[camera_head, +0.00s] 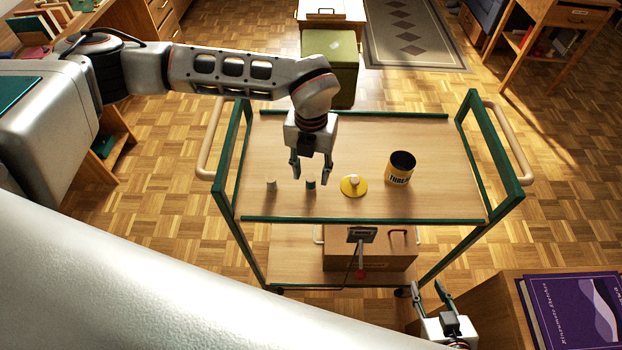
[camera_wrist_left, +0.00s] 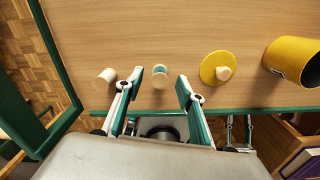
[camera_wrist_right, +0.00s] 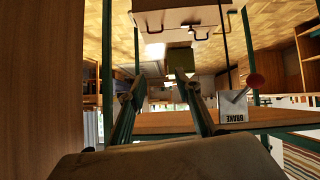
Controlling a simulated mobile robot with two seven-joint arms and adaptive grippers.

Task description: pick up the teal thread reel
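The teal thread reel (camera_head: 311,185) stands upright on the top of the trolley (camera_head: 430,205), near its front edge. In the left wrist view the reel (camera_wrist_left: 160,77) shows a pale top and a teal band, between and just beyond the fingertips. My left gripper (camera_head: 310,173) is open and points down over it. The fingers look apart from the reel; their exact height above it is hard to tell. My right gripper (camera_head: 428,290) is open and empty, low beside the trolley's front right, away from the reel.
A cream reel (camera_head: 271,186) stands left of the teal one. A yellow disc with a pale knob (camera_head: 353,187) and a yellow thread tin (camera_head: 401,168) stand to its right. Green end frames (camera_head: 490,140) rise at the trolley's sides. A brake lever with red knob (camera_head: 360,274) is below.

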